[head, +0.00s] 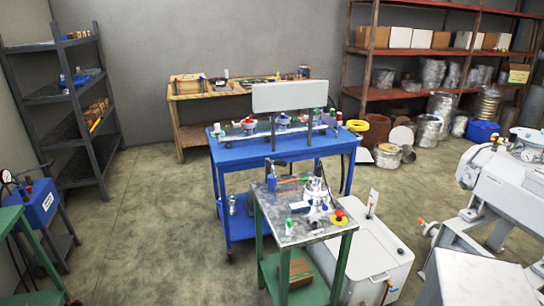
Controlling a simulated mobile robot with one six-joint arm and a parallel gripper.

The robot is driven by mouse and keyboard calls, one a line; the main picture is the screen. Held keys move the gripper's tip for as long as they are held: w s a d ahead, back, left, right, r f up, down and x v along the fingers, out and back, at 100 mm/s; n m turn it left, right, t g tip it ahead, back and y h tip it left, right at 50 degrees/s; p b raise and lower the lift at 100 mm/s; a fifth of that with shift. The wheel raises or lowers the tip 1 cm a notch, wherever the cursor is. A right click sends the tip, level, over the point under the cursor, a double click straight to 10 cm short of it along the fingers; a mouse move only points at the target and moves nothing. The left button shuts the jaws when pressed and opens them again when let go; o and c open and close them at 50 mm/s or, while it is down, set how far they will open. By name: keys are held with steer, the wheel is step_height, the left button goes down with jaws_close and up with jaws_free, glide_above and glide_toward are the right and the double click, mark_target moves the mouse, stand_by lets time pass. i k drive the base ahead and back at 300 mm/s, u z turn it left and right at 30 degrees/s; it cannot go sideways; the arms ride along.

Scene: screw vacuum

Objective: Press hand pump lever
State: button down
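A small table with a grey metal top (310,236) and green legs stands in the middle foreground of the head view. On its back left corner is a small blue device (272,182) with a dark bar-like part (275,162) above it. This may be the hand pump and its lever, but it is too small to be sure. An orange hose (294,180) runs from it toward a silver round fitting (316,190). My gripper is not in view, and nothing seems to touch the device.
A blue workbench (285,154) with a grey panel (290,97) stands behind the small table. A white chest (375,252) is at its right, and a grey-white machine (508,185) is farther right. Shelves line the walls.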

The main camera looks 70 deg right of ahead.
mark_target(280, 162)
steer(key=k, duration=0.65)
steer(key=z, duration=0.45)
steer(key=i, duration=1.55)
steer(key=u, duration=0.3)
